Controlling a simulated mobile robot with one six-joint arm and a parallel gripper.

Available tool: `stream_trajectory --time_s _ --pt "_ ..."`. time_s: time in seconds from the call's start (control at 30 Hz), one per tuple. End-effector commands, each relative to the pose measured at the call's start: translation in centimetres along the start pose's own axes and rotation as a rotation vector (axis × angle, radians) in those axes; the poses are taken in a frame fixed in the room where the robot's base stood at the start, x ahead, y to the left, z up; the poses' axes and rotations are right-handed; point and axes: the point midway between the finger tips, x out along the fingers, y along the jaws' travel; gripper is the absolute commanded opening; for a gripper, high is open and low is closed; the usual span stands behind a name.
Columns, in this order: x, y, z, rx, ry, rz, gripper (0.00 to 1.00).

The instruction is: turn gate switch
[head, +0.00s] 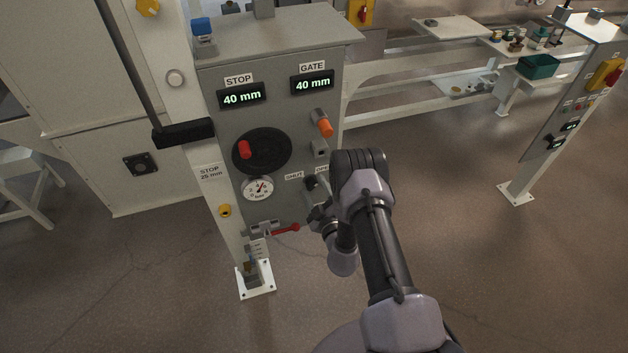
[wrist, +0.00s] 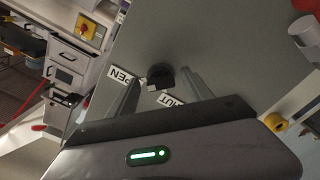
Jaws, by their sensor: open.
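The gate switch is a small black knob (head: 311,183) on the grey panel (head: 272,123), between the SHUT label (head: 293,175) and the OPEN label (head: 322,169). The knob also shows in the wrist view (wrist: 160,75), ahead of my gripper (wrist: 163,82) and between its two grey fingers. The fingers are apart and nothing is gripped. A gap of grey panel shows on both sides of the knob. In the head view my gripper (head: 318,212) is at the panel, just below the knob, and partly hidden by my arm.
The STOP display (head: 242,96) and GATE display (head: 312,83) both read 40 mm. A black handwheel (head: 270,150), a gauge (head: 257,189), an orange knob (head: 325,128) and a red lever (head: 285,229) surround the switch.

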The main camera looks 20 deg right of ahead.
Motion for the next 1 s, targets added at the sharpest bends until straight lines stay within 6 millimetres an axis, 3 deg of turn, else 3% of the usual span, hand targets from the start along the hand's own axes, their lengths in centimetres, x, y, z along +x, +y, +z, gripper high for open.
stream_trajectory --time_s 0.27,0.57,1.0 --pt "0.03 -0.06 -0.05 0.000 0.000 0.000 0.57" --pt "0.03 -0.06 -0.05 0.000 0.000 -0.001 0.00" --pt "0.06 -0.05 -0.04 -0.117 0.001 0.000 0.00"
